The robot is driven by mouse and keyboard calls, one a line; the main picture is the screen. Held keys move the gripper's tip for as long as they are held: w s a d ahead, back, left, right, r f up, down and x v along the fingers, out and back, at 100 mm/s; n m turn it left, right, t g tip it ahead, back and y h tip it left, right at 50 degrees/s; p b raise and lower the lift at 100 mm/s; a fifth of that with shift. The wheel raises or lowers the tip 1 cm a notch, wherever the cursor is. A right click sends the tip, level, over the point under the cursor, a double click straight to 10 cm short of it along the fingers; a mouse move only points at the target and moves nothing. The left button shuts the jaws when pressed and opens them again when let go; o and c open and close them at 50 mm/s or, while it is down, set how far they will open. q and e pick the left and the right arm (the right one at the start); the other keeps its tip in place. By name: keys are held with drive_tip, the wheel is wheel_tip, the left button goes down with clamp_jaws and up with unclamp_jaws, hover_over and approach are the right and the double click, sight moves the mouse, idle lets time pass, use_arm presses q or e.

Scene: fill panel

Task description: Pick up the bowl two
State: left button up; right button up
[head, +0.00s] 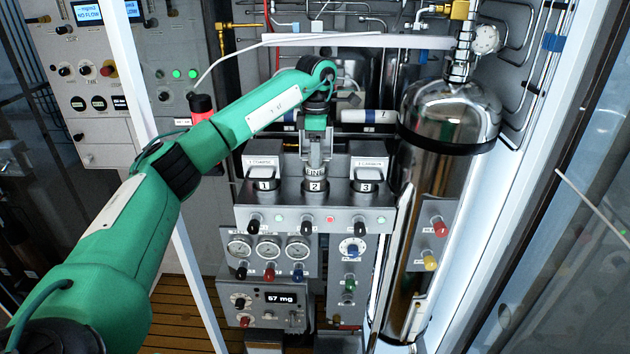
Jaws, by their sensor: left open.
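The fill panel (345,217) has three numbered stations in a row. Station two, in the middle, bears a black and white "2" label (315,186). Bowl two (315,172) appears as a small metal piece at that station, just above the label, mostly hidden by my gripper. My left gripper (316,158) points down right over station two, with its open jaws at the piece; whether they touch it cannot be told. My right gripper is not in view.
Metal parts with handles stand close on both sides, at station one (263,170) and station three (368,170). A tall shiny cylinder (449,125) stands to the right. Gauges (268,249) and knobs sit below the stations. Pipes and a white bar (370,41) run behind.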

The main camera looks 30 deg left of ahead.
sight(315, 180)
use_arm(q)
wheel_tip(315, 180, down, 4)
drive_tip(key=p, duration=0.2)
drive_tip(key=shift+s+r+p, duration=0.1)
drive_tip(key=shift+r+p, duration=0.05)
drive_tip(key=shift+p, duration=0.2)
drive_tip(key=shift+f, duration=0.5)
drive_tip(key=c, duration=0.9)
drive_tip(key=shift+c, duration=0.2)
